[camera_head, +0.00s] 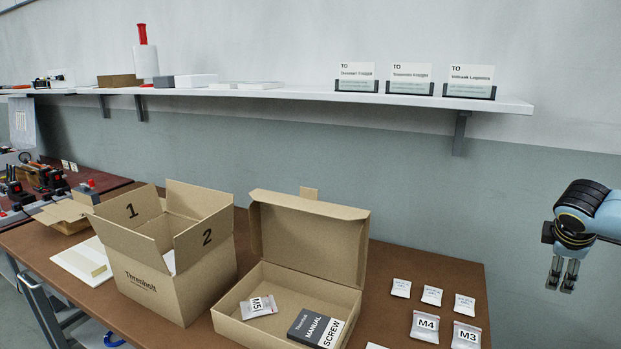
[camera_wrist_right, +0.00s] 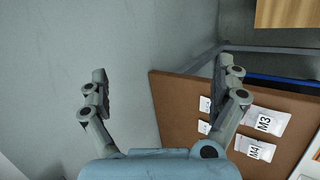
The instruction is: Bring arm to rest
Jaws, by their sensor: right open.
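My right gripper (camera_head: 563,272) hangs at the right edge of the head view, fingers pointing down. It is beyond the right end of the brown table (camera_head: 455,272), clear of everything on it. In the right wrist view my right gripper (camera_wrist_right: 165,90) has its fingers spread wide with nothing between them. Behind it are the wall and the table's corner. My left gripper does not show in either view.
An open flat box (camera_head: 240,330) holds an M5 bag (camera_head: 258,307) and a manual (camera_head: 312,329). A taller open box (camera_head: 195,285) stands left of it. M4 (camera_head: 425,327) and M3 (camera_head: 466,335) bags lie at right. A shelf (camera_head: 300,95) runs above.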

